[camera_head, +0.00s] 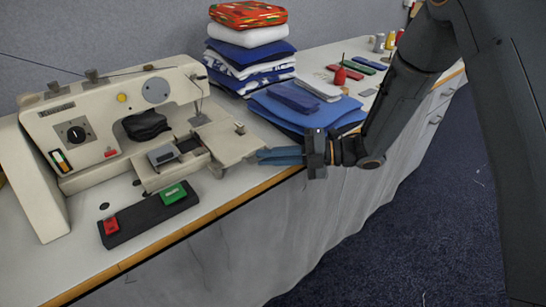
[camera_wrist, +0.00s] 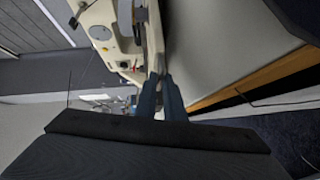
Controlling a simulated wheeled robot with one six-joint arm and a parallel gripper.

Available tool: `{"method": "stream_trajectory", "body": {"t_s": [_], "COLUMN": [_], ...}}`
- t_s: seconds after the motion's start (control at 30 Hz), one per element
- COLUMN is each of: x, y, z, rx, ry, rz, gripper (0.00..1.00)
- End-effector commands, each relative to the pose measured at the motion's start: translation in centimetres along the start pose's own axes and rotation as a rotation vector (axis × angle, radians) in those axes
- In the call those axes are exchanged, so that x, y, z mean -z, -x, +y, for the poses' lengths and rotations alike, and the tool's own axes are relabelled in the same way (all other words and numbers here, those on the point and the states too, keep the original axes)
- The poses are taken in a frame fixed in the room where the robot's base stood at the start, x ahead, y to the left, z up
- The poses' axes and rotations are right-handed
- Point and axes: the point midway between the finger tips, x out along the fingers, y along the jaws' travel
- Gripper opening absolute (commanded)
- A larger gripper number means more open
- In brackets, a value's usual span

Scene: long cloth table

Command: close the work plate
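The work plate (camera_head: 224,140) is a beige flat plate at the right end of the cream sewing machine (camera_head: 101,121). It sticks out to the right and forward, toward the table's front edge, at an angle to the machine bed. My gripper (camera_head: 261,156) has blue fingers and is just right of the plate's outer end. I cannot tell whether the fingertips touch it. In the wrist view my gripper (camera_wrist: 159,74) shows a narrow gap between its fingers. It looks slightly open, with nothing visibly held. The machine (camera_wrist: 104,32) lies beyond and to the left there.
A folded blue cloth (camera_head: 305,110) lies behind my gripper, with a stack of fabrics (camera_head: 250,57) behind that. A black pedal-like bar (camera_head: 148,216) with red and green buttons lies in front of the machine. The table's wooden front edge (camera_head: 222,211) runs close below.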

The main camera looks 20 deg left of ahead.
Motion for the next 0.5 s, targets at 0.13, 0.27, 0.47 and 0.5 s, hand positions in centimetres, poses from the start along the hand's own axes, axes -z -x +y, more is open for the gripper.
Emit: {"method": "stream_trajectory", "body": {"t_s": [0.13,0.27,0.47,0.5], "x": [-0.1,-0.1,-0.2,-0.2], "y": [0.0,0.1,0.7,1.1], "z": [0.0,0.0,0.0,0.0], "rx": [-0.001,-0.001,-0.002,-0.003], "ry": [0.001,0.001,0.0,0.001], "rz": [-0.002,-0.002,-0.004,-0.006], "gripper": [0.26,0.26,0.26,0.26]}}
